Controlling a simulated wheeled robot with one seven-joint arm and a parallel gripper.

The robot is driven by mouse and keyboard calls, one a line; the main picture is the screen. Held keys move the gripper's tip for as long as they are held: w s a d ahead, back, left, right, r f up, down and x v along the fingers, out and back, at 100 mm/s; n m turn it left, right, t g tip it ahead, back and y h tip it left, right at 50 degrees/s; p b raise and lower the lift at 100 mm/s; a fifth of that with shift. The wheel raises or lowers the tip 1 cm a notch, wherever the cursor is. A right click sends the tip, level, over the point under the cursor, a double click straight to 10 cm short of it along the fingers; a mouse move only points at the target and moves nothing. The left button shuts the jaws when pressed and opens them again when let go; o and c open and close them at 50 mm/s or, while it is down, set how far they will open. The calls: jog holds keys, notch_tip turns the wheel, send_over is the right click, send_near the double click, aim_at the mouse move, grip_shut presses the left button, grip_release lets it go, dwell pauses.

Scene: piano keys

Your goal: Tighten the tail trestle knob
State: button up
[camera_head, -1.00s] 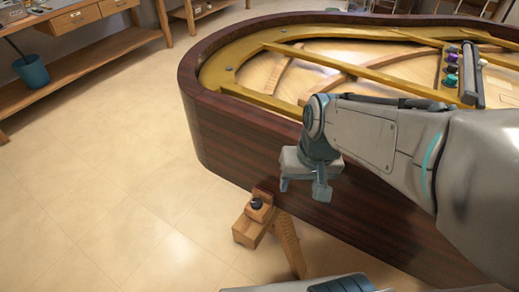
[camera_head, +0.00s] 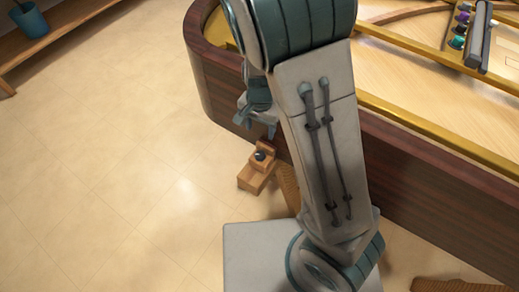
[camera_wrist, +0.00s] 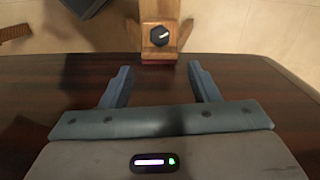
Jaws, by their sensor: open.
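The tail trestle knob (camera_head: 260,156) is a small dark knob on top of a wooden trestle (camera_head: 253,178) beside the piano's side. In the wrist view the knob (camera_wrist: 160,36) is a black disc with a light pointer line, on the wooden block at the top centre. My gripper (camera_head: 257,125) is above and close to the trestle, partly hidden by my arm in the head view. In the wrist view my gripper (camera_wrist: 160,82) has its two blue fingers spread apart with nothing between them. The knob lies beyond the fingertips, apart from them.
The dark wooden piano rim (camera_head: 420,165) runs along the right of the trestle and fills much of the wrist view. Pegs (camera_head: 459,30) and a dark bar (camera_head: 478,38) lie on the piano. The floor (camera_head: 120,160) left of the trestle is clear. A teal bucket (camera_head: 29,19) stands far left.

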aim_at(260, 154)
notch_tip(260, 154, down, 14)
jog(key=b, duration=0.3)
jog(key=shift+r, duration=0.1)
